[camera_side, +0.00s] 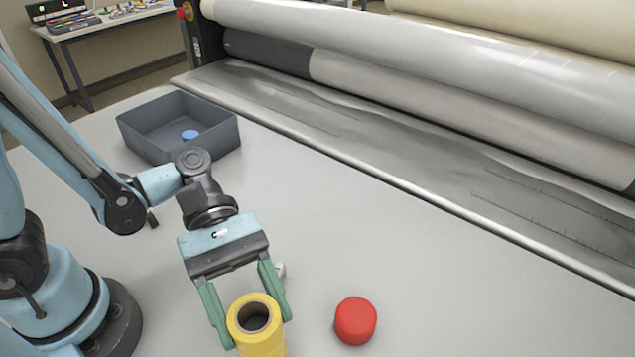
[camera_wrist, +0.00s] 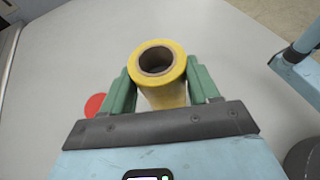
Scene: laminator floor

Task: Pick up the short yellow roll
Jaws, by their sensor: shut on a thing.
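The short yellow roll (camera_side: 262,343) stands upright with its hollow brown core facing up, near the bottom of the side view. My gripper (camera_side: 248,308) has its green fingers on either side of the roll and is shut on it. In the wrist view the yellow roll (camera_wrist: 165,92) sits between the two green fingers of my gripper (camera_wrist: 160,88). The roll's lower end is cut off in the side view, so I cannot tell whether it touches the table.
A red cylinder (camera_side: 355,321) stands on the table right of the roll. A small white object (camera_side: 280,269) is partly hidden behind a finger. A grey bin (camera_side: 222,137) holding a blue item (camera_side: 190,135) stands at the back left. The laminator (camera_side: 450,75) runs along the back.

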